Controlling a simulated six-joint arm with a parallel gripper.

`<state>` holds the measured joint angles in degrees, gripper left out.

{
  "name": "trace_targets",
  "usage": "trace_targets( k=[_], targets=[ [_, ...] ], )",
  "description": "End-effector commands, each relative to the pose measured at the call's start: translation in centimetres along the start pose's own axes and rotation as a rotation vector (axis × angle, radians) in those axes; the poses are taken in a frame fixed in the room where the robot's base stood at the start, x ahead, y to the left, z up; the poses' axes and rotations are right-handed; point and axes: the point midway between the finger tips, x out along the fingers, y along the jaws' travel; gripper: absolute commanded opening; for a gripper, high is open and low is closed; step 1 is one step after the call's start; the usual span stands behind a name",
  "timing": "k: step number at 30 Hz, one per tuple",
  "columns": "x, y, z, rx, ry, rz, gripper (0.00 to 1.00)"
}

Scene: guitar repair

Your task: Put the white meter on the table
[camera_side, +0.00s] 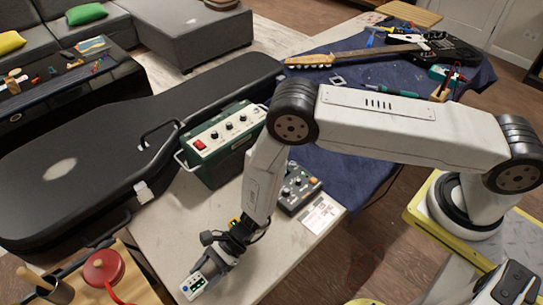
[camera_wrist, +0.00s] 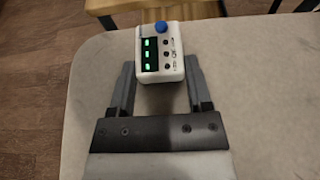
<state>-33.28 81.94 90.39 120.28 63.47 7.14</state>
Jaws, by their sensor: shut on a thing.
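The white meter (camera_wrist: 161,53) is a small box with green lit displays, dark buttons and a blue knob. In the wrist view it sits between the two fingers of my gripper (camera_wrist: 160,85), which is shut on it. In the side view the meter (camera_side: 194,286) shows at the lower left part of the table, at the end of my gripper (camera_side: 205,272). The pale table (camera_side: 165,245) lies under it, close to its front edge. I cannot tell whether the meter touches the table top or is just above it.
A black guitar case (camera_side: 60,165) lies at the left. A green amplifier box (camera_side: 215,145) and a grey pedal unit (camera_side: 298,187) stand behind my gripper. Bare table surrounds the meter.

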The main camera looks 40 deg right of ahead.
Motion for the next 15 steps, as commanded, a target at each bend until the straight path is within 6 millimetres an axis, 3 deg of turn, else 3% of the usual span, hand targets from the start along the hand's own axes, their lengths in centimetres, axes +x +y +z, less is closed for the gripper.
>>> trace_targets(
  k=[6,7,9,10,15],
  targets=[
    [0.09,0.01,-0.24,0.0,0.0,0.0,0.0],
    [0.1,0.03,-0.29,0.001,0.001,0.0,0.67],
    [0.09,0.03,-0.26,0.001,0.001,0.0,0.89],
    [0.09,0.03,-0.26,0.001,0.001,0.0,0.99],
    [0.09,0.02,-0.24,0.001,0.001,0.0,0.99]
  ],
)
